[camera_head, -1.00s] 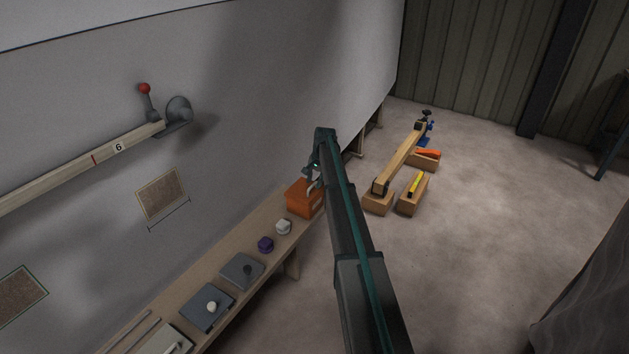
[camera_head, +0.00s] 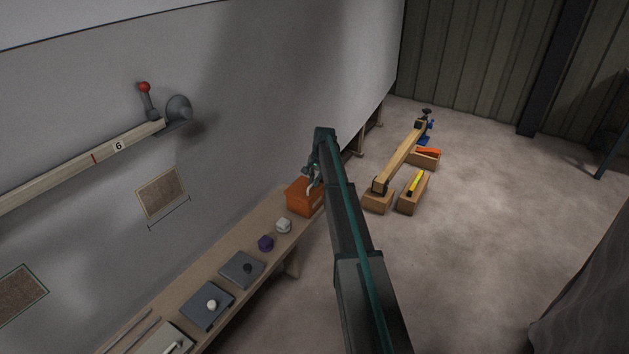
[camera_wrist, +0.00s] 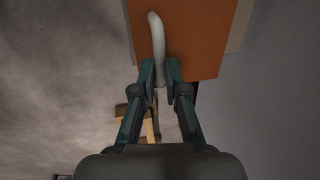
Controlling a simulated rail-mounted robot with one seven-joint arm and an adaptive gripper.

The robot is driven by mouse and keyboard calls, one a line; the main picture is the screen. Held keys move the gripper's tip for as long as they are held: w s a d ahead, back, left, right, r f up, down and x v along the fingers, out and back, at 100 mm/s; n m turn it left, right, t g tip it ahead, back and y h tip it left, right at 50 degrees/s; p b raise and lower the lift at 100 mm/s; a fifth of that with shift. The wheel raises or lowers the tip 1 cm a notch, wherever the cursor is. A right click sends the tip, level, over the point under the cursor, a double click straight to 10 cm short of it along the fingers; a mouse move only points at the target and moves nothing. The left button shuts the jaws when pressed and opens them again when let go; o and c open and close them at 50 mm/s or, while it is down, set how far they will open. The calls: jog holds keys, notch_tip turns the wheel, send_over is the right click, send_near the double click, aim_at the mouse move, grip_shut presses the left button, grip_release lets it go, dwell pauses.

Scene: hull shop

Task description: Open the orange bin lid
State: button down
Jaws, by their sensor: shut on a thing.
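The orange bin (camera_head: 301,197) stands at the far end of the wooden bench, against the grey hull wall, with its lid down as far as I can tell. In the wrist view the orange lid (camera_wrist: 196,40) fills the upper middle. A pale curved handle (camera_wrist: 157,40) rises along the lid's left part. My gripper (camera_wrist: 160,84) is shut on the handle's lower end, with one finger on each side. In the head view my gripper (camera_head: 312,183) is at the bin's top right, and my arm hides part of the bin's right side.
On the bench (camera_head: 222,250) stand a white block (camera_head: 283,226), a purple block (camera_head: 265,243) and grey plates with knobs.

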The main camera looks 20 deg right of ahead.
jog(key=w+a, duration=0.6)
jog(key=w, duration=0.3)
jog(key=shift+b, duration=0.35)
jog(key=c, duration=1.2)
grip_release()
jog(key=shift+r, duration=0.1)
notch_tip(320, 180, up, 12)
jog(key=s+d, duration=0.1)
jog(key=s, duration=0.1)
jog(key=shift+d+f, duration=0.15)
jog(key=shift+f, duration=0.05)
